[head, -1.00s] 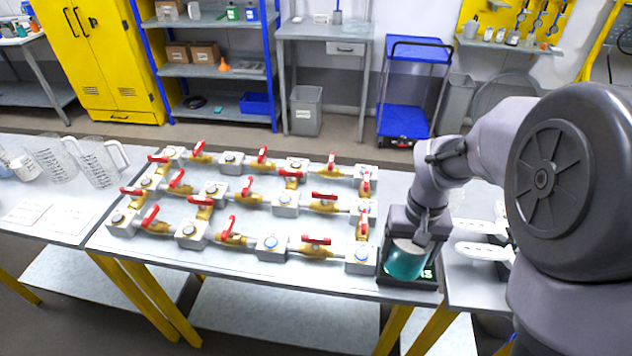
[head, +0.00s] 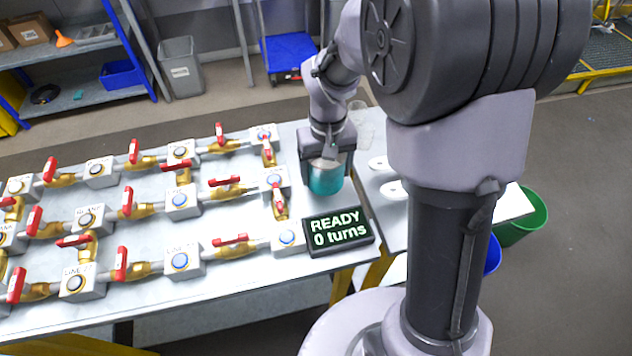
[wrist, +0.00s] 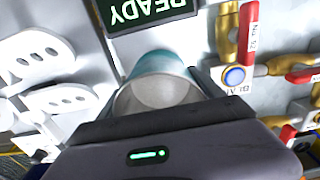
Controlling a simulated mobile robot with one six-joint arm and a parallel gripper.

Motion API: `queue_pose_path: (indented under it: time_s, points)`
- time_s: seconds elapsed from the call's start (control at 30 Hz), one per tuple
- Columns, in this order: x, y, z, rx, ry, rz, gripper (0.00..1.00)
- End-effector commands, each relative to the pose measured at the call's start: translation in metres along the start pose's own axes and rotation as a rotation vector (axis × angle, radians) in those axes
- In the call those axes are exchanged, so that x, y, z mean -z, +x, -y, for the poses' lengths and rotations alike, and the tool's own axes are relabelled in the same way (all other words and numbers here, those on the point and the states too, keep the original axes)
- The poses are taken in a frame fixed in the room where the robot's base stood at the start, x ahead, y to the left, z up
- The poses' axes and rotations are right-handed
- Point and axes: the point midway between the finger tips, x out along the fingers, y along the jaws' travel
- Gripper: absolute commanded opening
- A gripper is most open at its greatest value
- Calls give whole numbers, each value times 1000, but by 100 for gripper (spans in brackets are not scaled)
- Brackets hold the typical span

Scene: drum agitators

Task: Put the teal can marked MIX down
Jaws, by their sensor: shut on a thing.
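The teal can (head: 326,180) is held by my gripper (head: 327,160) at the right end of the valve table, behind the black display. The can looks upright. Its marking cannot be read from here. In the wrist view the can (wrist: 160,90) shows its pale grey top, between my gripper's jaws (wrist: 160,122). I cannot tell whether its base touches the table. The black display (head: 338,231) reads "READY 0 turns" and lies at the table's front right corner; its edge also shows in the wrist view (wrist: 148,10).
Brass valves with red handles (head: 228,182) and grey blocks with round buttons (head: 182,202) fill the table to the left. White paddle-shaped parts (wrist: 58,98) lie on the neighbouring surface to the right. A green bin (head: 524,218) stands on the floor at right.

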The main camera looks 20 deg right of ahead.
Motion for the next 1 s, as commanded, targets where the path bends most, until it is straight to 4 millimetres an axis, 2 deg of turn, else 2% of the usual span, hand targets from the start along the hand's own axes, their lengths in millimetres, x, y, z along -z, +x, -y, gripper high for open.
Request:
queue_pose_path:
  time_s: [0.1,0.2,0.57,0.6,0.67,1.0]
  points:
    - [-1,27,0,-1,0,2,24]
    - [0,43,0,0,0,1,24]
    - [0,45,0,0,0,0,24]
    - [0,44,0,0,1,0,84]
    - [0,44,0,0,0,0,96]
    - [0,40,0,0,0,0,98]
